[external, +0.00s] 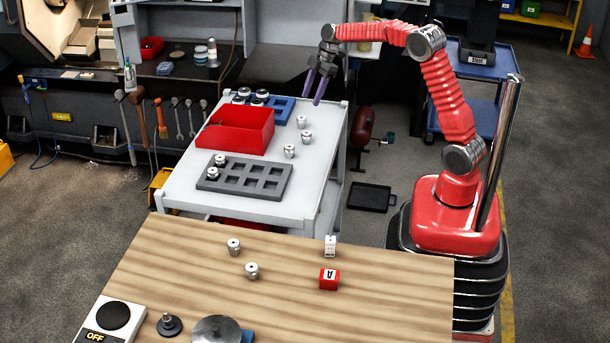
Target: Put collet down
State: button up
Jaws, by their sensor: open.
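My gripper (314,86) is open above the far right part of the white cart (322,185), with its purple fingers pointing down and nothing visible between them. Small silver collets stand on the cart: one (301,122) just below the gripper in the picture, one (306,136) beside it, and one (289,151) nearer. Two more collets (213,173) sit at the left end of the grey tray (281,182). On the wooden table, one collet (234,247) stands at the back and another (252,271) stands nearer.
A red bin (265,130) stands on the cart, in front of a blue tray (283,108) holding several dark-topped pieces. The wooden table (395,285) also bears a white block (330,246), a red block marked A (329,279) and a switch box (112,318). Its right part is clear.

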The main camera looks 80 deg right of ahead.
jog(key=shift+s+d+r, duration=0.15)
jog(key=shift+s+r, duration=0.05)
jog(key=shift+r, duration=0.45)
jog(key=s+a+r+m+h, duration=0.1)
jog(key=s+a+r+m, duration=0.1)
jog(key=s+a+r, duration=0.35)
jog(key=s+a+r+m+h, duration=0.1)
jog(key=s+a+r+m, duration=0.1)
jog(key=s+a, duration=0.6)
jog(key=s+a+f+m+t, duration=0.1)
jog(key=s+a+f+m, duration=0.1)
jog(key=s+a, duration=0.3)
jog(key=s+a+f+m+t+h, duration=0.1)
jog(key=s+a+f+m, duration=0.1)
jog(key=s+a, duration=0.4)
jog(key=s+m, duration=0.1)
jog(key=s, duration=0.4)
jog(key=shift+s+a, duration=0.15)
jog(key=shift+s, duration=0.05)
jog(key=shift+o, duration=0.3)
jog(key=shift+f, duration=0.1)
